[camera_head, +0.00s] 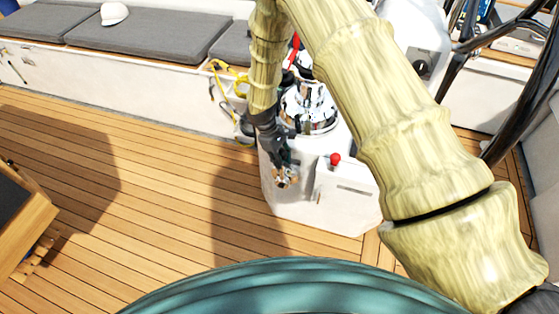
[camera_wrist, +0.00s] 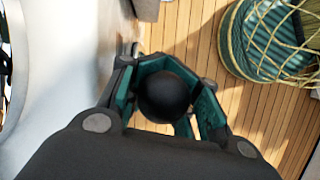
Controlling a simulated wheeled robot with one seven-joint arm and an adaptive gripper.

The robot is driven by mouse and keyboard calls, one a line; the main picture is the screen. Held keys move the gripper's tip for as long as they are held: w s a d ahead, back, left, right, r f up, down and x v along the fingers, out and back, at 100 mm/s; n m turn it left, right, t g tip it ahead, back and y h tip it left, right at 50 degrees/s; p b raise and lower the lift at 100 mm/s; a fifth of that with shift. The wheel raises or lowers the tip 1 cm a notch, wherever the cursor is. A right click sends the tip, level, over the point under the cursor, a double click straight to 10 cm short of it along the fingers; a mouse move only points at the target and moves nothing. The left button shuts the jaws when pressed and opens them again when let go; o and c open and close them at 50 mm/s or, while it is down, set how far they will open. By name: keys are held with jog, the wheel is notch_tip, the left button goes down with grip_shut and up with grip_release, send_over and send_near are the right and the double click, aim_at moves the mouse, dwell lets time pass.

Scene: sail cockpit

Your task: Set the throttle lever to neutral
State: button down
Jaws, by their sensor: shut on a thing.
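The throttle lever's round black knob (camera_wrist: 165,97) sits between the teal-padded fingers of my gripper (camera_wrist: 160,120) in the wrist view. My gripper is shut on it. In the head view my gripper (camera_head: 284,162) reaches down at the left side of the white pedestal (camera_head: 290,208), just above a shiny metal fitting (camera_head: 287,180). The knob is hidden behind the fingers there, and the lever's shaft and its angle cannot be made out.
A red knob (camera_head: 335,159) stands on the pedestal just right of my gripper. A chrome dome (camera_head: 308,106) is behind it. A yellow rope (camera_head: 226,80) hangs by the bench cushions (camera_head: 150,30). The wooden deck (camera_head: 160,190) is open on the left.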

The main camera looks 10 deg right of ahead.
jog(key=c, duration=1.4)
grip_release()
jog(key=shift+w+r, duration=0.3)
jog(key=shift+r, duration=0.25)
jog(key=shift+o, duration=0.2)
jog(key=shift+s, duration=0.15)
jog(key=shift+f, duration=0.2)
jog(key=v, duration=1.2)
jog(key=shift+s+r, duration=0.1)
